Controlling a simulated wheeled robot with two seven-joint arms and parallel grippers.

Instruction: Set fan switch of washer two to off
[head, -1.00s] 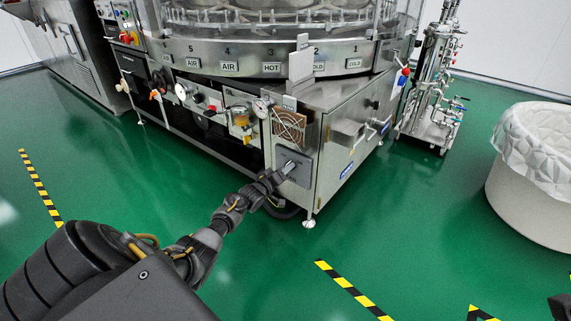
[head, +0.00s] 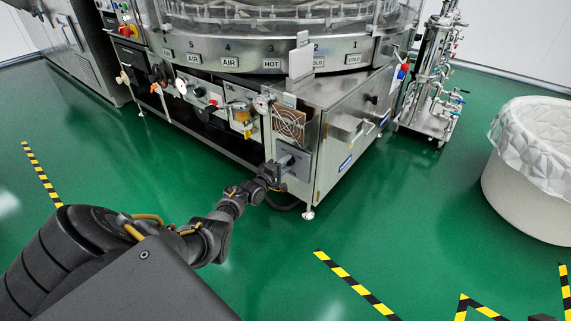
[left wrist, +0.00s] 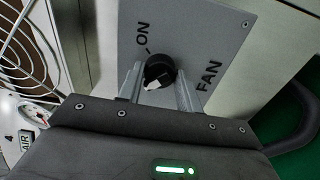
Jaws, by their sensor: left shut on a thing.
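The fan switch is a round black knob (left wrist: 159,70) with a white mark on its lower side, on a grey panel marked ON and FAN (left wrist: 222,32). The ON mark is at its upper left in the left wrist view; the white mark does not face it. My left gripper (left wrist: 160,86) is shut on the knob, one finger on each side. In the head view the panel (head: 297,159) is low on the washer's near corner (head: 312,95), with my left gripper (head: 281,165) against it. There the knob is hidden.
A round fan grille (head: 288,126) is just above the panel. Gauges and valves line the washer's front to the left. A white lined bin (head: 525,190) and a steel pipe cart (head: 432,90) stand at the right. The green floor in front is clear, with yellow-black tape.

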